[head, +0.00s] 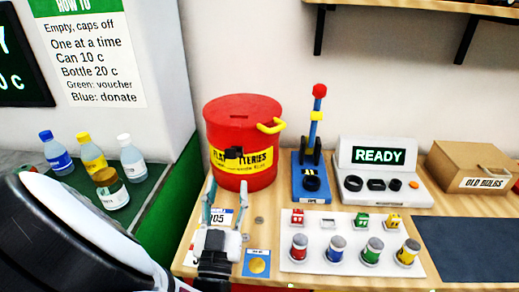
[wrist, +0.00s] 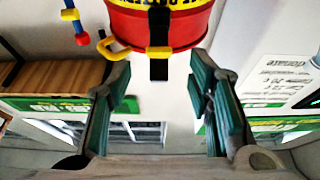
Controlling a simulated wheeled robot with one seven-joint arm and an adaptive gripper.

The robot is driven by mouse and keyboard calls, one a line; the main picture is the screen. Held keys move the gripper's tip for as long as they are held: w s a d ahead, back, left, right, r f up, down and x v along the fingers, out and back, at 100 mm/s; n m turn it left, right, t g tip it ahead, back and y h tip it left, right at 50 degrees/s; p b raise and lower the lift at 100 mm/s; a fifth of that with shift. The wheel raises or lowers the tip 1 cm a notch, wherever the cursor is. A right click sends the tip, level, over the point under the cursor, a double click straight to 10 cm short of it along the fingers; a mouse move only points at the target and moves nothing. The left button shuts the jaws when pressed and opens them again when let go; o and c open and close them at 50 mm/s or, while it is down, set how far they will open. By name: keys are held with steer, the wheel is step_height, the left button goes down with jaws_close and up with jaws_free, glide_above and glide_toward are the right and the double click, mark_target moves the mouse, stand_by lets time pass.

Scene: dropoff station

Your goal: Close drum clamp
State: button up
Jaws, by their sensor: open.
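The red drum (head: 226,117) stands on the wooden table, upright, with a yellow label reading "FLAT BATTERIES" partly covered by a dark latch part (head: 233,153). A yellow lever (head: 271,127) sticks out from its upper right side. In the wrist view the drum (wrist: 185,30) is at the top, with the yellow lever (wrist: 106,46) to the left and a black strap with a yellow piece (wrist: 159,52) in the middle. My gripper (head: 226,192) is open and empty in front of the drum. In the wrist view its fingers (wrist: 160,78) are apart, with the strap between and beyond them.
Right of the drum are a blue stand with a red-knobbed lever (head: 317,120), a READY display (head: 379,155) and a cardboard box (head: 463,165). A white tray (head: 345,221) with several cans lies in front. Bottles (head: 92,155) stand at left. A dark mat (head: 450,245) is empty.

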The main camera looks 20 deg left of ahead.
mark_target(232, 166)
steer(key=shift+x, duration=3.6)
steer(key=shift+d, duration=0.1)
jaws_close()
